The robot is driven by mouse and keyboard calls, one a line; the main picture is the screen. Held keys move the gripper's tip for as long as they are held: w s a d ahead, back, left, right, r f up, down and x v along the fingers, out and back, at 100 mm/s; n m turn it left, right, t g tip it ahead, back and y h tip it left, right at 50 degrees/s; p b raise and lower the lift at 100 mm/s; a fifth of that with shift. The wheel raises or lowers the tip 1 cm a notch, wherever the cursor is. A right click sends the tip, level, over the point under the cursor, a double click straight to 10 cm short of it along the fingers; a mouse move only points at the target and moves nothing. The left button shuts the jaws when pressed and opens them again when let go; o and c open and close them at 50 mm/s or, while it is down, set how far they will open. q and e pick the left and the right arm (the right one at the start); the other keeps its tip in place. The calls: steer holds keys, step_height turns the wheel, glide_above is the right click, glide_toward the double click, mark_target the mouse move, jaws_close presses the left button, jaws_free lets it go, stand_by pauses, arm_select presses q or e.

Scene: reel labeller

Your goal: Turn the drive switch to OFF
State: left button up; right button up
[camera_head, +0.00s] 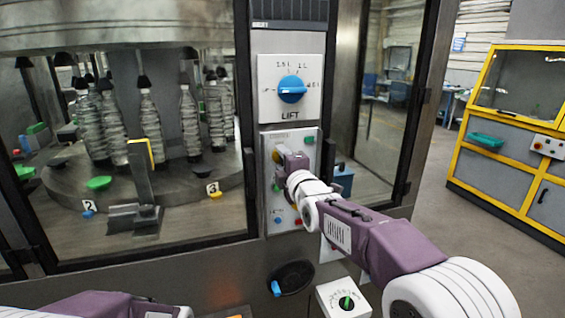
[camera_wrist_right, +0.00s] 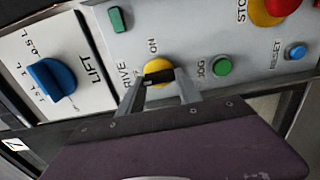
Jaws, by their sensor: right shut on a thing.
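The drive switch is a round yellow knob (camera_wrist_right: 158,68) with a black bar handle, on a light grey panel (camera_head: 308,137). The word ON shows beside it in the wrist view, with part of the DRIVE label. My right gripper (camera_wrist_right: 160,79) is shut on the switch, one finger on each side of the handle. The black bar lies roughly left to right in that view. The OFF mark is hidden behind the gripper. In the head view my right gripper (camera_head: 288,161) covers most of the knob. My left gripper is out of view; part of its arm shows at the bottom left.
Around the switch are a green JOG button (camera_wrist_right: 221,66), a blue RESET button (camera_wrist_right: 295,51), a red STOP button (camera_wrist_right: 277,6) and a green lamp (camera_wrist_right: 117,19). The blue LIFT knob (camera_head: 292,89) is above. Glass doors flank the panel; bottles (camera_head: 152,120) stand behind the left glass.

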steer(key=shift+r, duration=0.1)
stand_by(0.3)
steer(key=o, duration=1.4)
steer(key=shift+c, duration=0.2)
steer(key=shift+w, duration=0.1)
steer(key=b+v, duration=0.2)
steer(key=v, duration=0.7)
steer(key=shift+b, duration=0.3)
